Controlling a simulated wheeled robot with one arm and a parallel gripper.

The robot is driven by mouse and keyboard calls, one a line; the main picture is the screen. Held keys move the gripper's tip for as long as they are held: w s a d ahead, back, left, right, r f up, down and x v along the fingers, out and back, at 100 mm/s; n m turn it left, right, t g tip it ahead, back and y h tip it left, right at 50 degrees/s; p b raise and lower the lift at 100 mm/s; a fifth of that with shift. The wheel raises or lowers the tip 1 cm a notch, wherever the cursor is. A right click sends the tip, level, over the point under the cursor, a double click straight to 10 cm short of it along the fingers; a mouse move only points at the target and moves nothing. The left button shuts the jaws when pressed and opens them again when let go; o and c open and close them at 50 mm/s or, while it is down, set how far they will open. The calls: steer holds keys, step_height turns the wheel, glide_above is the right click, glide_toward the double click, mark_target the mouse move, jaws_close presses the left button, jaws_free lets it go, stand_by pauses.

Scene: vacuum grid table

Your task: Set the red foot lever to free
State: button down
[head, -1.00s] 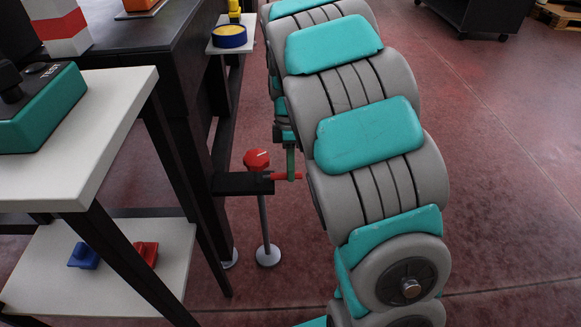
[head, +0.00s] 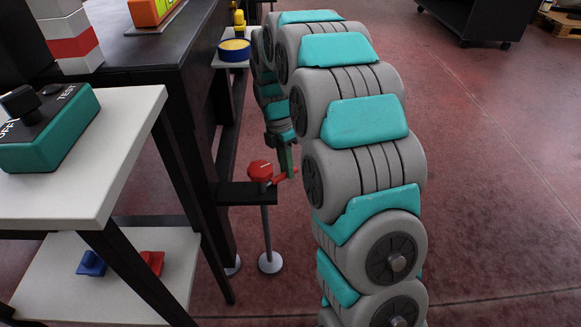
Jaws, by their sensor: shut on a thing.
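The red foot lever has a round red hub (head: 260,171) on a black bracket at the side of the dark table, and a short red handle (head: 281,178) that points right and slightly up. My gripper (head: 289,171) is at the handle's outer end and shut on it. My arm reaches down to it from behind and hides part of the gripper; only a green finger shows clearly.
A thin post with a round foot (head: 269,262) stands under the bracket. A white table (head: 95,190) with a teal TEST box (head: 50,130) is at the left. A low shelf (head: 90,290) holds blue and red blocks. Open floor lies to the right.

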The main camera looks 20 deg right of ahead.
steer(key=shift+w+a+n+t+h+p, duration=0.15)
steer(key=shift+w+a+n+p, duration=0.45)
steer(key=shift+n+p, duration=0.55)
steer(key=shift+w+a+n+t+h+p, duration=0.1)
steer(key=shift+w+a+n+h+p, duration=0.1)
steer(key=shift+w+a+n+p, duration=0.65)
steer(key=shift+w+a+n+t+h+p, duration=0.15)
steer(key=shift+w+a+n+p, duration=0.2)
steer(key=shift+n+p, duration=1.05)
steer(key=shift+w+n+b, duration=0.1)
steer(key=shift+n+b, duration=0.2)
steer(key=c, duration=0.8)
jaws_free()
steer(key=shift+o, duration=0.2)
step_height(320, 180, up, 8)
steer(key=a, duration=0.1)
steer(key=shift+w+f, duration=0.15)
steer(key=shift+w, duration=0.3)
